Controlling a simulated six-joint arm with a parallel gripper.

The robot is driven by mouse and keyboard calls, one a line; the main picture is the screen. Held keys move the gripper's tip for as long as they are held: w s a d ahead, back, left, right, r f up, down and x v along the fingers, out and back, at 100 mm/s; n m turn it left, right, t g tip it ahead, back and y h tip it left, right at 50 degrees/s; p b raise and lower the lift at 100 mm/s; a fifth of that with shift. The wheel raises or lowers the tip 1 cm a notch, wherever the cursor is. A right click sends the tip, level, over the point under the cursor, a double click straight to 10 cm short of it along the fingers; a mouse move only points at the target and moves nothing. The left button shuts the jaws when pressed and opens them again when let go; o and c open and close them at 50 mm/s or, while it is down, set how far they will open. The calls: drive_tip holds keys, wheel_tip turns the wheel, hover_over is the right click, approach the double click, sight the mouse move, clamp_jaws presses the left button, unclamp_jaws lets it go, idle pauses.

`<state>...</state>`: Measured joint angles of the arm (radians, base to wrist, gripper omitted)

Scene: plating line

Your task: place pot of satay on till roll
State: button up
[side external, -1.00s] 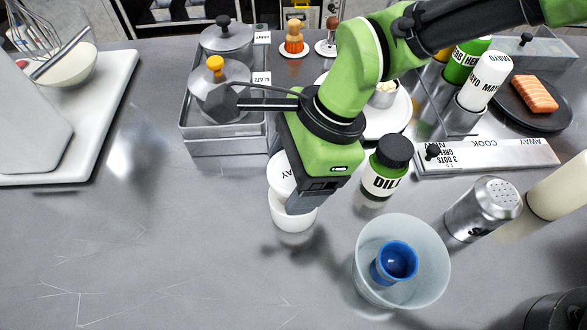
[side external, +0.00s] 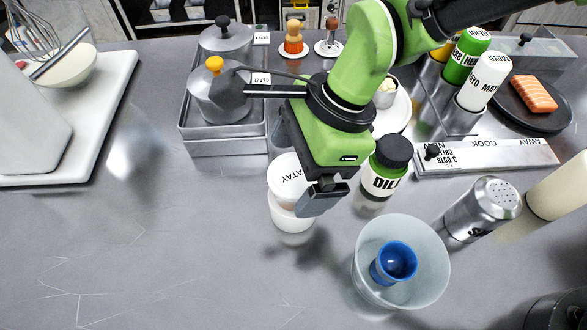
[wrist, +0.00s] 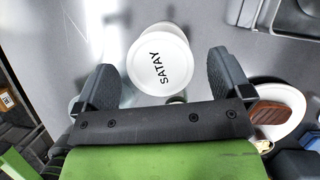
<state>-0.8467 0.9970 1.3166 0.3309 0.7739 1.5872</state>
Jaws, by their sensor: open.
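The pot of satay (side external: 287,171) is upright, its white lid lettered SATAY. It appears to rest on a white cylinder (side external: 291,217) that looks like the till roll; the join is partly hidden by a finger. In the wrist view the pot's lid (wrist: 160,60) lies ahead of and between the spread fingers, with space on both sides. My gripper (side external: 302,163) is open and over the pot, one finger in front of it and the other behind. In the wrist view my gripper (wrist: 162,78) holds nothing.
A dill jar (side external: 386,168) stands close on the right. A clear bowl with a blue cup (side external: 397,261) is at the front right, with a metal shaker (side external: 484,208) beyond it. A metal tray with lidded pots (side external: 222,146) is behind left. The left front counter is clear.

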drive_tip(key=v, duration=1)
drive_tip(key=shift+d, duration=0.1)
drive_tip(key=d+r+n+t, duration=0.25)
drive_tip(key=d+r, duration=0.35)
drive_tip(key=d, duration=0.3)
drive_tip(key=d+r+n+t, duration=0.25)
drive_tip(key=d+r, duration=0.35)
drive_tip(key=d, duration=0.3)
drive_tip(key=s+d+n+t+h, duration=0.2)
drive_tip(key=s+d+n, duration=0.4)
drive_tip(key=s+d, duration=0.5)
drive_tip(key=shift+d+t, duration=0.15)
drive_tip(key=shift+t, duration=0.45)
